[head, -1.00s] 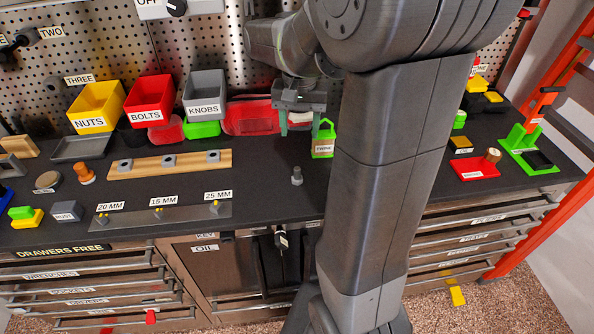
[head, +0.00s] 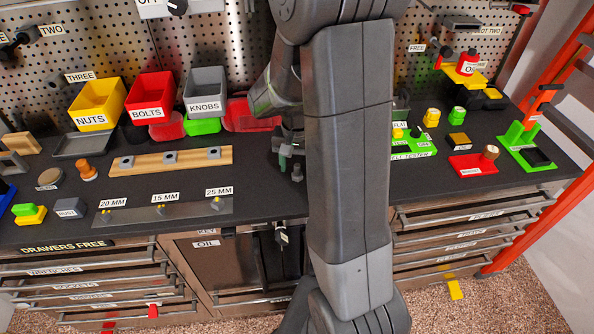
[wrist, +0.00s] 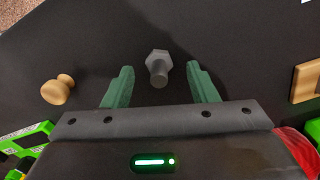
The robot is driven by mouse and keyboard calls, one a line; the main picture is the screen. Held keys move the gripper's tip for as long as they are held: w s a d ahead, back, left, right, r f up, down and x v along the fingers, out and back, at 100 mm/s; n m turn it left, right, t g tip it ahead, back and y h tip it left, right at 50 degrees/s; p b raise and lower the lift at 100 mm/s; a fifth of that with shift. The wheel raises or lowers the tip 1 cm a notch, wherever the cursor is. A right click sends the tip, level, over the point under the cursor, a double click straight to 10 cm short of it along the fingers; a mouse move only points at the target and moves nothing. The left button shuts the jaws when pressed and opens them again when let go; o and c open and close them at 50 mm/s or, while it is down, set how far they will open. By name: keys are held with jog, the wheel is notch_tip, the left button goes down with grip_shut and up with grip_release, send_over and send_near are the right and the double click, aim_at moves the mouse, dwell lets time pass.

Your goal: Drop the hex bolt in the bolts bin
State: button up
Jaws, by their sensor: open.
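The grey hex bolt (wrist: 158,68) stands on the dark worktop, hex head down and shank up, in the wrist view. It also shows in the head view (head: 297,174), close beside my arm and partly hard to make out. My gripper (wrist: 160,80) is open, with its green fingers on either side of the bolt and a gap to each. In the head view my gripper (head: 288,163) is low over the worktop and partly hidden by my arm. The red bolts bin (head: 148,113) stands at the back left, between the yellow nuts bin (head: 92,122) and the grey knobs bin (head: 203,108).
A wooden strip with metal pieces (head: 170,162) and a grey strip with size labels (head: 160,214) lie to the left. A tan knob (wrist: 58,90) stands left of the bolt in the wrist view. A green tester (head: 412,147) is right of my arm.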

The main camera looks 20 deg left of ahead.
jog(key=shift+f, duration=0.6)
grip_shut()
jog(key=shift+r, duration=0.2)
